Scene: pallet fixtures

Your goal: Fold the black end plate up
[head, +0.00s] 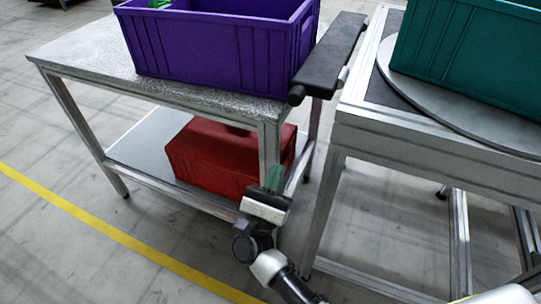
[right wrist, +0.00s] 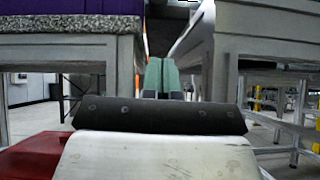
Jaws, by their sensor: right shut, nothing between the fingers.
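The black end plate (head: 331,52) is a long, dark, narrow plate at the right end of the left table. It lies roughly flat, across the gap between the two tables, with a round dark hinge-like end at its near corner. My right gripper (head: 274,177) has green fingers. It is below and in front of the plate, near the left table's front right leg, and does not touch the plate. The right wrist view shows the green fingers (right wrist: 161,76) together and empty, pointing into the gap between the tables. My left gripper is not in view.
A purple crate (head: 222,47) stands on the left table (head: 85,62), close to the plate. A red crate (head: 200,158) sits on its lower shelf. A teal crate (head: 470,50) stands on a round turntable (head: 400,82) at right. The floor in front is clear.

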